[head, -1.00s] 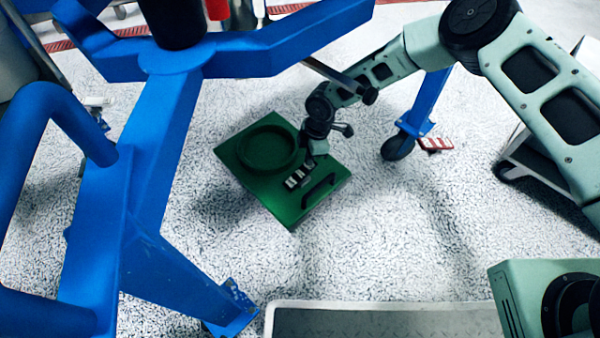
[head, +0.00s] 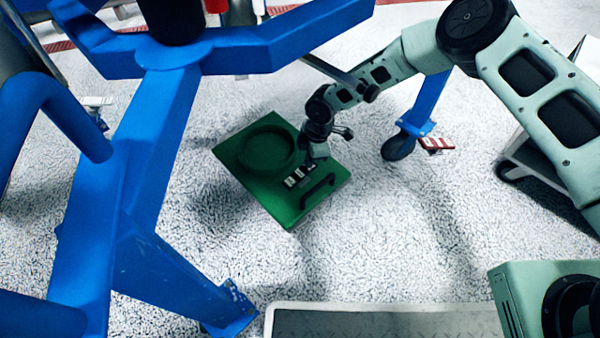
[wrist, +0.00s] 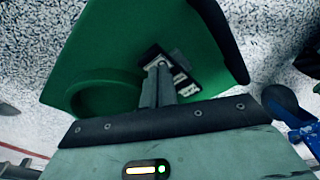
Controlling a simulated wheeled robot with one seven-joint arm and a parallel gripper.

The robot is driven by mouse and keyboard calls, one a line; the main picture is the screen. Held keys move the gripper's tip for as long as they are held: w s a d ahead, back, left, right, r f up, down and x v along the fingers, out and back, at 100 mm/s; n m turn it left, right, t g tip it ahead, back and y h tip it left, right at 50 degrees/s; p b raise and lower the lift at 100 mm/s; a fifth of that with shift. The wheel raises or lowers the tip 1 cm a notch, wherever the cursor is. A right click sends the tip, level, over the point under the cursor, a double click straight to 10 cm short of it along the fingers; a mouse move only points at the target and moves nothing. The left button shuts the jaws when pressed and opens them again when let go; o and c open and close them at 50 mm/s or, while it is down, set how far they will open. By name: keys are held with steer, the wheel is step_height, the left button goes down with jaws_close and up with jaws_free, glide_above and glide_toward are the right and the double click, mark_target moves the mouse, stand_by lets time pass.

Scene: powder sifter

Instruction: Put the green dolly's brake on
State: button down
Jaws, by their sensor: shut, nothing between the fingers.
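The green dolly (head: 258,184) is a square plate low on the floor, with a round recess and a dark green handle (head: 318,191) on its near right edge. A small black-and-white striped brake pedal (head: 291,181) sits on the plate between the recess and the handle. My gripper (head: 309,166) is shut and empty, pointing down at the pedal. In the wrist view my closed fingers (wrist: 160,72) reach to the pedal (wrist: 181,82) and partly cover it. I cannot tell whether they touch it. The dolly's casters are hidden beneath the plate.
A large blue frame (head: 165,150) stands on the left, with a bar reaching over the far side. A blue leg with a black caster (head: 398,147) and red-striped pedal (head: 436,144) stands right of the dolly. A grey platform (head: 385,318) lies in front. Speckled floor surrounds the dolly.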

steer(key=shift+f, duration=0.4)
steer(key=shift+r+p, duration=2.4)
steer(key=shift+r, duration=1.15)
